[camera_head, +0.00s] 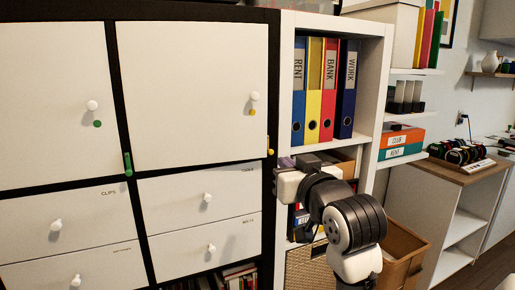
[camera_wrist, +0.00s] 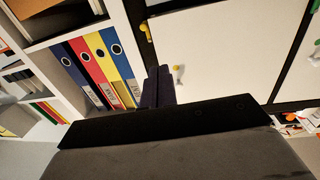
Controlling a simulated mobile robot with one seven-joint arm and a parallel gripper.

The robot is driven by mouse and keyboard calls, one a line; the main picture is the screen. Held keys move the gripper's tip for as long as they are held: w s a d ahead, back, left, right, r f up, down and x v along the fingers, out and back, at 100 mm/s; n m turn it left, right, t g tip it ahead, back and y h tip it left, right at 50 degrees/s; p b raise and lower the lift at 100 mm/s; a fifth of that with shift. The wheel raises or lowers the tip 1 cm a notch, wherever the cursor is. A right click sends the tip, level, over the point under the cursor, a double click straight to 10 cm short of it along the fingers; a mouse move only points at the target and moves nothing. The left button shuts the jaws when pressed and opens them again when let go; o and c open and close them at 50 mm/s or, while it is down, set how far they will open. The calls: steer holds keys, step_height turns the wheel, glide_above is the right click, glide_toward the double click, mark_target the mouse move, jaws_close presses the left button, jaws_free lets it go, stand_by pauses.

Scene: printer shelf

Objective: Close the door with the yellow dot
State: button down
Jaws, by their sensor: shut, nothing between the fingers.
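The white door with the yellow dot (camera_head: 185,85) is the upper right cabinet door in the head view. It looks flush or nearly flush with the dark frame; I cannot tell whether a small gap is left. Its round white knob (camera_head: 254,97) has the yellow dot (camera_head: 252,112) just below. My gripper (camera_head: 284,163) is at the frame's right edge, below and right of the knob. In the wrist view my gripper (camera_wrist: 158,84) is shut and empty, its tips in front of the door (camera_wrist: 220,45) near the knob and dot (camera_wrist: 178,69). Contact cannot be told.
A door with a green dot (camera_head: 97,124) is on the left, with several drawers (camera_head: 195,195) below. Binders (camera_head: 327,90) stand on the open shelf to the right. A yellow piece (camera_head: 270,152) sits on the frame edge. A wooden box (camera_head: 403,250) is lower right.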

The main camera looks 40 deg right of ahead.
mark_target(261, 139)
steer(key=p+x, duration=0.3)
steer(key=x, duration=1)
steer(key=shift+w+d, duration=0.25)
steer(key=shift+w, duration=0.1)
steer(key=p+x, duration=0.1)
steer(key=x, duration=0.3)
steer(key=shift+r, duration=0.15)
steer(key=shift+s+r, duration=0.15)
steer(key=shift+r, duration=0.05)
steer(key=shift+a, duration=0.1)
steer(key=shift+p, duration=0.3)
